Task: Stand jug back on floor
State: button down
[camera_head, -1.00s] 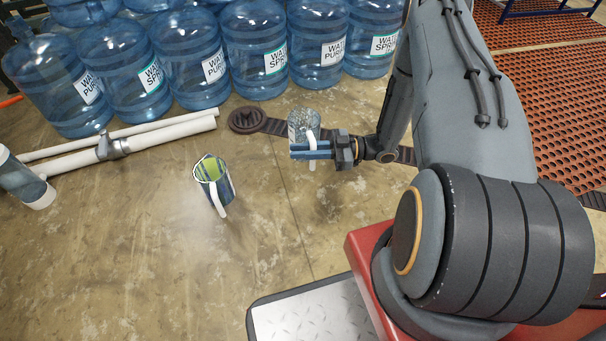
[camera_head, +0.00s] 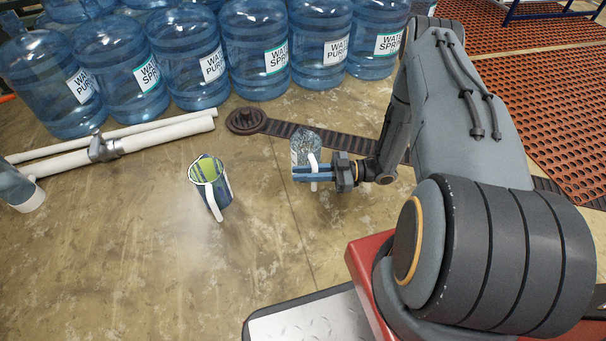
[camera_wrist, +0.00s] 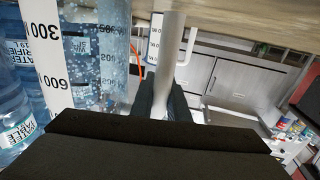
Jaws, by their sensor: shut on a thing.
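A clear, speckled jug (camera_head: 305,140) with a white handle is in my gripper (camera_head: 312,173) in the head view, right of centre. My gripper is shut on its handle. In the wrist view the jug wall (camera_wrist: 95,60) with printed volume marks fills the left, and the pale handle (camera_wrist: 170,60) runs between the fingers (camera_wrist: 168,100). The jug looks roughly upright. I cannot tell whether its base touches the floor. A second jug (camera_head: 207,172), striped blue, white and green, stands on the floor to the left, apart from my gripper.
Rows of blue water bottles (camera_head: 262,65) stand at the back. White pipes (camera_head: 150,135) lie at the left. A dark belt strip (camera_head: 285,128) with a round end lies behind the held jug. The floor (camera_head: 130,260) at front left is clear.

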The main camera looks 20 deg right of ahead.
jog(key=c, duration=2.2)
grip_release()
jog(key=shift+f, duration=0.15)
jog(key=o, duration=0.5)
jog(key=p+v, duration=0.2)
jog(key=v, duration=0.4)
jog(key=p+v, duration=0.2)
jog(key=v, duration=0.4)
jog(key=shift+r, duration=0.25)
jog(key=shift+s, duration=0.1)
